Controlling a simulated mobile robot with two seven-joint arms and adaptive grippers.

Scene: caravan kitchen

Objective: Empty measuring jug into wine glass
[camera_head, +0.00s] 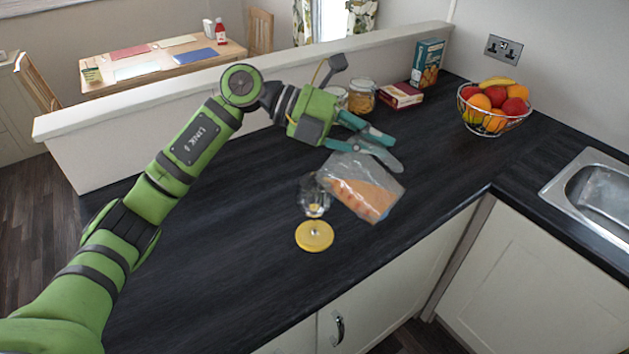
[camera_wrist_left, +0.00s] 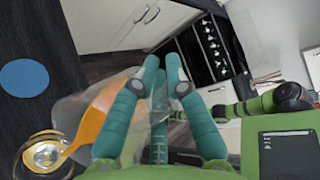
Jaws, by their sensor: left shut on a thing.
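My left gripper (camera_head: 378,146) has teal fingers shut on a clear measuring jug (camera_head: 342,165), with orange liquid in it. The jug is tipped over, its mouth end to the left beside and above the wine glass. In the left wrist view the jug (camera_wrist_left: 70,110) reaches toward the glass (camera_wrist_left: 43,153). I cannot tell how much liquid the glass holds.
A blue disc (camera_wrist_left: 24,77) lies on the dark counter. Jars (camera_head: 361,97), a red box (camera_head: 401,95) and a blue carton (camera_head: 427,62) stand at the back. A fruit basket (camera_head: 494,106) and a sink (camera_head: 597,190) are at right. The counter left of the glass is clear.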

